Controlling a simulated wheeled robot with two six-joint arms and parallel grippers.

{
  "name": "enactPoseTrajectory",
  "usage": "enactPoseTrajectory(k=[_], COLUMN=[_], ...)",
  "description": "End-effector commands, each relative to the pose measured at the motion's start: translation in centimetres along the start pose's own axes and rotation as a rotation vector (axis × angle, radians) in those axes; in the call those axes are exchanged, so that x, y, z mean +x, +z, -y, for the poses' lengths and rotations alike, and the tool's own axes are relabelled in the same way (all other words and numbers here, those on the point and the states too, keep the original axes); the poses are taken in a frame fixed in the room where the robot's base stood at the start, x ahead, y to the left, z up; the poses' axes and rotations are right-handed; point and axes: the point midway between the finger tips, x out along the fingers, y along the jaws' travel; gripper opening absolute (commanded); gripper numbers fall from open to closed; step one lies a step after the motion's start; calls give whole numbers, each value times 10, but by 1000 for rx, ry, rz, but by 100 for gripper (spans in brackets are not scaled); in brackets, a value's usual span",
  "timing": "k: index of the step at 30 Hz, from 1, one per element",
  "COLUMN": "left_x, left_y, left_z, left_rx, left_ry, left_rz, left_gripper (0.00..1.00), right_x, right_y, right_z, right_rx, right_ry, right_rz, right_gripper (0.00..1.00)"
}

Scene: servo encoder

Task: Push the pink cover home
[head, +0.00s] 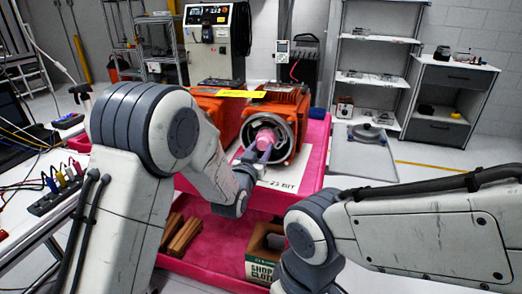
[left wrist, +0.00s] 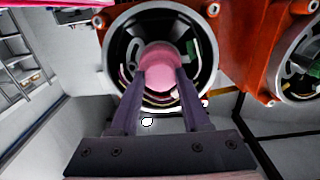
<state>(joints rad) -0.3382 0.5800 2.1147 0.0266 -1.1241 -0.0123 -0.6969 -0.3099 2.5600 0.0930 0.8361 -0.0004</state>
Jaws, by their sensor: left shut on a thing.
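The pink cover (head: 266,136) is a rounded pink cap at the open round end of the front orange servo motor (head: 284,104). It also shows in the left wrist view (left wrist: 160,60), in the middle of the dark round housing with a metal rim (left wrist: 112,55). My left gripper (head: 257,152) reaches to it from the front. In the left wrist view its two dark fingers (left wrist: 161,78) are shut on the cover, one on each side. How deep the cover sits is hard to tell. My right arm shows at the lower right, but its gripper is out of view.
A second orange motor (head: 214,108) stands to the left. A yellow strip (head: 245,93) lies across the tops. The motors are on a pink cart (head: 311,168) with a white label sheet. A cardboard box of shop cloths (head: 260,268) sits on the lower shelf.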

Motion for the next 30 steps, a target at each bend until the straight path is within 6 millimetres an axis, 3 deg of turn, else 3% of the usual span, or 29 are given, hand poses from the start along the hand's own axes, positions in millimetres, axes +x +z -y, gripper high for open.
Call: enactPoseTrajectory(k=[30], left_x=[10], left_y=[0], left_z=[0], left_rx=[0], left_ry=[0], left_rz=[0], left_gripper=[0], right_x=[4], right_y=[0], right_z=[0], right_rx=[0], right_ry=[0], right_rz=[0], right_gripper=[82])
